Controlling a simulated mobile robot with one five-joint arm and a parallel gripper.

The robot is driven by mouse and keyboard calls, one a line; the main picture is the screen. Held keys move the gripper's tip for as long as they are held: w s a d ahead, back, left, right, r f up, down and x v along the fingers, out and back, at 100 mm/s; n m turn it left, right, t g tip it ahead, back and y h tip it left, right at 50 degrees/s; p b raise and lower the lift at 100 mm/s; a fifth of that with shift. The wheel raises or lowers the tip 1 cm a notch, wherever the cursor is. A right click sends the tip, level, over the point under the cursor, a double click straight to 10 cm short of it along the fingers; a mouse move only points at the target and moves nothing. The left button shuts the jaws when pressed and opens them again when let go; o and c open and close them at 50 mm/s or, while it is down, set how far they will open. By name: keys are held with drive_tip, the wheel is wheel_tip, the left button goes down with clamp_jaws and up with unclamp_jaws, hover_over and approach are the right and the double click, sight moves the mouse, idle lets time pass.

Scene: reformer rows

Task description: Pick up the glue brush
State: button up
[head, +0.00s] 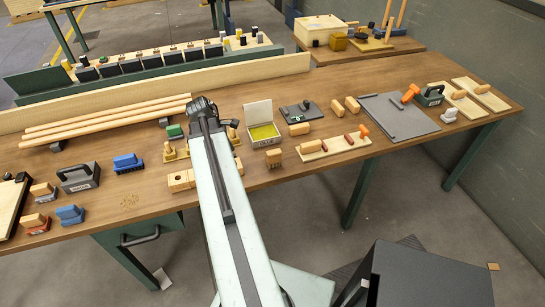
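I cannot tell for sure which thing is the glue brush. A small wooden block-like piece with a dark lower part (273,158) lies near the table's front edge and may be a brush. Just behind it stands an open white box (262,125) with a yellow-green inside. My arm reaches up over the table from the bottom of the view. My gripper (203,108) is the dark end of it, to the left of the white box and apart from the wooden piece. Its fingers are too small and dark to read, and I see nothing clearly held.
The brown table (330,88) holds long wooden rods (100,122) at the left and blue blocks (127,162). A grey board (400,115) and a wooden tray (335,147) lie at the right. A dark cabinet (425,275) stands in front. Table space is clear behind the white box.

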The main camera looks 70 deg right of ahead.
drive_tip(key=r+n+g, duration=0.1)
drive_tip(key=r+n, duration=0.1)
hover_over(277, 156)
drive_tip(key=w, duration=0.2)
drive_tip(key=shift+w+a+f, duration=0.15)
drive_tip(key=shift+a+f, duration=0.05)
drive_tip(key=shift+a, duration=0.1)
drive_tip(key=shift+b+x, duration=0.9)
drive_tip(key=shift+x, duration=0.25)
drive_tip(key=b+x, duration=0.1)
drive_tip(key=x, duration=0.1)
drive_tip(key=b+x, duration=0.4)
drive_tip(key=shift+w, duration=0.3)
drive_tip(key=shift+r, duration=0.15)
clamp_jaws()
